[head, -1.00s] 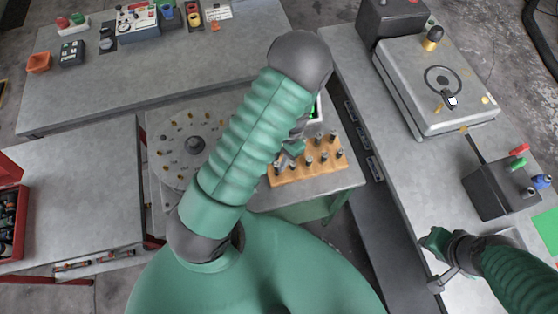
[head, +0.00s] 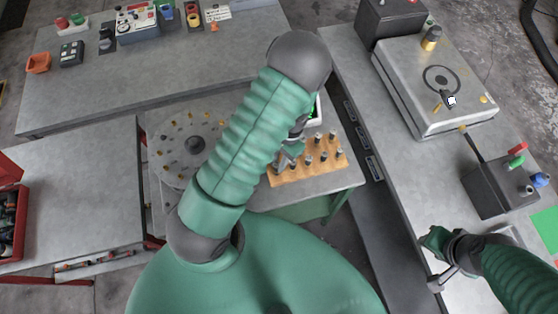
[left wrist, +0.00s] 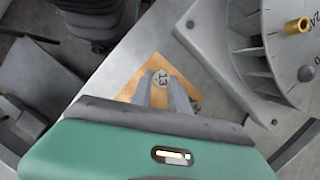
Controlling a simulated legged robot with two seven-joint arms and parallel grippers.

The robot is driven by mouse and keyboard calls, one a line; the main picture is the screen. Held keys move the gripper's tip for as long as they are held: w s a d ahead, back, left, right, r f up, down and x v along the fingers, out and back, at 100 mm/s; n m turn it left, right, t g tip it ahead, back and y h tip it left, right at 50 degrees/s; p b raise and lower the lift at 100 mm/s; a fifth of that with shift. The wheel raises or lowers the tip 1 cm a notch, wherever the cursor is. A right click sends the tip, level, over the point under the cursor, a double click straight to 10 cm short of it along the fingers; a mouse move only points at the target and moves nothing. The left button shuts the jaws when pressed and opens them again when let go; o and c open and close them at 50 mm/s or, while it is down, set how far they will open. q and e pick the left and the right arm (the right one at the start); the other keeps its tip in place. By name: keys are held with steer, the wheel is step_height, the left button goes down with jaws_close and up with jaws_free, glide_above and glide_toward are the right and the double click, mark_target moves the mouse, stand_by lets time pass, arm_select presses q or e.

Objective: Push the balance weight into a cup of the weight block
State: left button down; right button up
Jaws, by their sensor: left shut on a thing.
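The weight block (head: 318,168) is an orange-brown wooden block on the small grey table, with several dark pegs standing in it. My left gripper (head: 284,161) is at its back left edge, partly behind my own arm. In the left wrist view the left gripper (left wrist: 164,92) points down at the weight block (left wrist: 130,94). It is shut on the balance weight (left wrist: 163,78), a small grey round piece with "13" on its top. The weight's lower end and the cup under it are hidden. My right gripper (head: 436,240) is over the right bench; its jaws are unclear.
A round grey plate (head: 172,150) with brass pieces stands left of the block, partly behind my arm. The right bench holds a metal case (head: 436,85) and a dark box (head: 497,188) with coloured knobs. The left benches have wide free areas.

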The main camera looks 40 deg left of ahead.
arm_select(q)
steer(key=shift+f+b, duration=0.3)
steer(key=shift+f, duration=0.45)
stand_by(0.5)
steer(key=c, duration=1.2)
jaws_free()
